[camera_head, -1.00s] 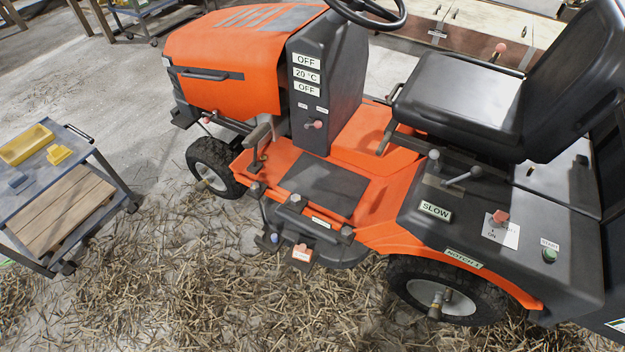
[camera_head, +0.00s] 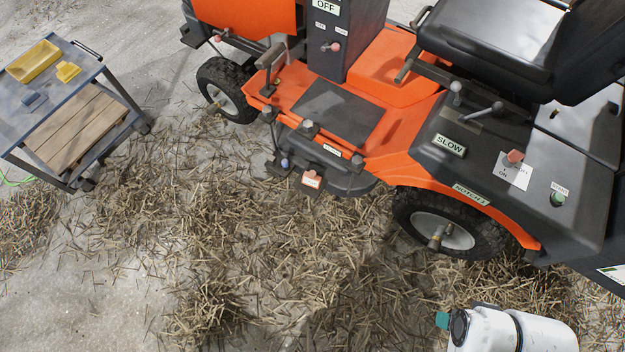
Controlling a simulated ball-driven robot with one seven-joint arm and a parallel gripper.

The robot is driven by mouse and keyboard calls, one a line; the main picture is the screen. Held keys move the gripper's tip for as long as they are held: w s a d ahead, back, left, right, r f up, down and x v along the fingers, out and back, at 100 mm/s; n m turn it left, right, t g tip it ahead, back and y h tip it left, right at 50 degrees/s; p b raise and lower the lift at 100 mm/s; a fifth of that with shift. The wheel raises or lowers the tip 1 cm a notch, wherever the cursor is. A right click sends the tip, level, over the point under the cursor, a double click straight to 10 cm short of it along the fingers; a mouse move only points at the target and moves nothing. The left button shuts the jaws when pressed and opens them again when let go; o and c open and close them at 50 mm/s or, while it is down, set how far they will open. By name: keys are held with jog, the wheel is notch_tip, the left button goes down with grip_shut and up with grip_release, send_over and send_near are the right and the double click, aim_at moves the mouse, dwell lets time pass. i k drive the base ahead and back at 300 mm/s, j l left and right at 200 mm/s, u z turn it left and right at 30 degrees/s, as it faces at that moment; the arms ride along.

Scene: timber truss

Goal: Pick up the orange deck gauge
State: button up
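A small orange block with a white label (camera_head: 312,180) sits at the mower deck's near edge; it may be the orange deck gauge, but I cannot read the label. It is beside a dark bracket and a blue-tipped knob (camera_head: 285,164). The orange riding mower (camera_head: 400,140) stands at the upper right on straw. My gripper is not in view. A white rounded part with a dark ring and a teal piece shows at the bottom right; it looks like part of my arm.
A cart (camera_head: 25,118) stands at the left with a yellow tray (camera_head: 33,62), a yellow block (camera_head: 68,72) and a blue-grey block (camera_head: 33,101) on top. Straw (camera_head: 240,260) covers the floor before the mower. Bare concrete lies at the lower left.

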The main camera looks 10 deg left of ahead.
aim_at(311, 178)
jog(key=i+j, duration=0.2)
jog(key=j, duration=0.25)
jog(key=i+j+u, duration=0.15)
jog(key=j, duration=0.3)
jog(key=i+j, duration=0.3)
jog(key=j, duration=0.15)
jog(key=i+j+u, duration=0.1)
jog(key=j, duration=0.35)
jog(key=i+j, duration=0.35)
jog(key=i+j+u, duration=0.15)
jog(key=j, duration=0.35)
jog(key=i, duration=0.1)
